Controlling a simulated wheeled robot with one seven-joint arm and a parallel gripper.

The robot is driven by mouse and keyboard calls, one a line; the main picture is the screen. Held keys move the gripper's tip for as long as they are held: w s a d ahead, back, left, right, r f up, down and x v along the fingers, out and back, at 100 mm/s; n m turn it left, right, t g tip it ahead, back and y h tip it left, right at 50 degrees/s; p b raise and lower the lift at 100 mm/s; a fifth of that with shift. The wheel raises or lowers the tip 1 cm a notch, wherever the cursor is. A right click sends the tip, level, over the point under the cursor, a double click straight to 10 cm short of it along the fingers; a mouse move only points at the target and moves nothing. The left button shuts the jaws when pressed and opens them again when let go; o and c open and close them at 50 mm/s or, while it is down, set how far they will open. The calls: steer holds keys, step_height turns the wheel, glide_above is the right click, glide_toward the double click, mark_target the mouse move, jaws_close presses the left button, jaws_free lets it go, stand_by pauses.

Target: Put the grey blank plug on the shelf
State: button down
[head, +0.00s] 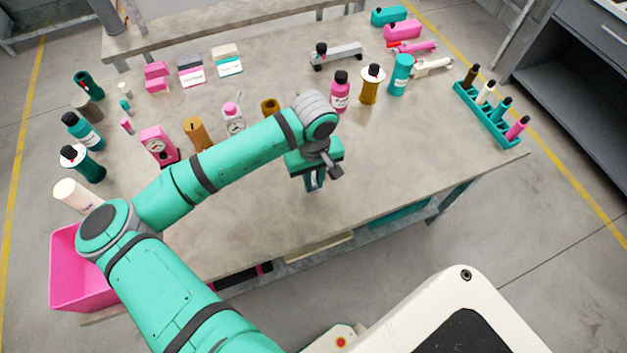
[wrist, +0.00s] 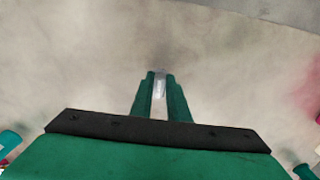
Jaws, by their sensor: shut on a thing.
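My gripper (head: 314,184) hangs above the front middle of the workbench, pointing down. In the wrist view its two green fingers (wrist: 160,80) are closed on a narrow light grey piece (wrist: 159,92), which I take to be the grey blank plug. Most of the piece is hidden between the fingers, and it does not show clearly in the head view. A long raised shelf (head: 215,28) runs along the bench's far edge. A lower shelf (head: 318,247) shows under the front edge. I cannot tell which is the task's shelf.
The grey benchtop (head: 400,150) is clear below and right of my gripper. Bottles, including a pink one (head: 340,93), stand behind it. A teal rack (head: 484,115) with several tubes is at right. A pink bin (head: 82,275) is at left and a dark cabinet (head: 585,75) far right.

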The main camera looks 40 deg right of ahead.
mark_target(314, 184)
steer(key=shift+a+f, duration=0.1)
steer(key=shift+f, duration=0.15)
steer(key=shift+f, duration=0.1)
steer(key=c, duration=1.7)
jaws_free()
steer(key=shift+w+f, duration=0.1)
step_height(314, 184, up, 12)
steer(key=shift+r, duration=0.2)
